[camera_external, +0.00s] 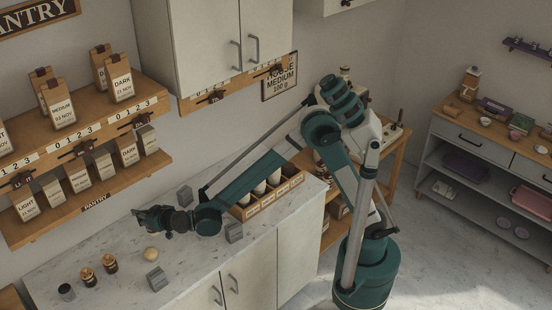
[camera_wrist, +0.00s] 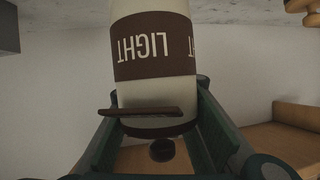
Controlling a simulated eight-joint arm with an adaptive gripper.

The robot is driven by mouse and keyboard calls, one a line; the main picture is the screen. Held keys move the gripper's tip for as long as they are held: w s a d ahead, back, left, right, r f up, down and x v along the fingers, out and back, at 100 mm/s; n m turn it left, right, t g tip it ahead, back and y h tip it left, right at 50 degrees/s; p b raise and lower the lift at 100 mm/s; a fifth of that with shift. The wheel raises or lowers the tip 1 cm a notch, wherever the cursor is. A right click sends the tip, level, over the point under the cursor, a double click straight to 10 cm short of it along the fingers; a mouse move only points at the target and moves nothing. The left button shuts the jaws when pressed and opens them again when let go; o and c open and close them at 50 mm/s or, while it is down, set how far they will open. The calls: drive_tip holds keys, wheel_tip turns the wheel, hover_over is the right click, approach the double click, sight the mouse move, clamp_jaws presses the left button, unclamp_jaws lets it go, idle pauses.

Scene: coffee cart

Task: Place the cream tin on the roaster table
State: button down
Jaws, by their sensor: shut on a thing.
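My gripper (camera_external: 152,220) is above the left part of the marble counter. In the wrist view my gripper (camera_wrist: 158,98) has its green fingers on both sides of a cream tin (camera_wrist: 155,90), shut on it. The tin has a dark brown band reading LIGHT, upside down in the picture. A small brown bar crosses its lower part. In the external view I cannot clearly make out the held tin. A wooden table (camera_external: 396,143) with a pale machine stands behind my arm, partly hidden; I cannot confirm that it is the roaster table.
On the counter (camera_external: 95,262) are grey blocks (camera_external: 155,279), a round cream object (camera_external: 151,254), small brown-and-dark jars (camera_external: 109,263) and a wooden crate (camera_external: 288,187) holding pale tins. Shelves of labelled bags (camera_external: 60,104) line the left wall. A cluttered cabinet (camera_external: 470,137) stands at right.

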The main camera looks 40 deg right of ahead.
drive_tip(key=shift+f, duration=0.1)
wheel_tip(320, 180, down, 6)
drive_tip(key=b, duration=0.1)
idle(0.3)
drive_tip(key=shift+f+b, duration=0.15)
drive_tip(key=shift+b, duration=0.15)
drive_tip(key=shift+f+b, duration=0.45)
drive_tip(key=shift+f, duration=1.3)
drive_tip(key=shift+f, duration=0.15)
drive_tip(key=c, duration=2)
unclamp_jaws()
drive_tip(key=shift+c, duration=0.2)
drive_tip(key=shift+r, duration=0.2)
drive_tip(key=p+v, duration=0.2)
drive_tip(key=v, duration=1)
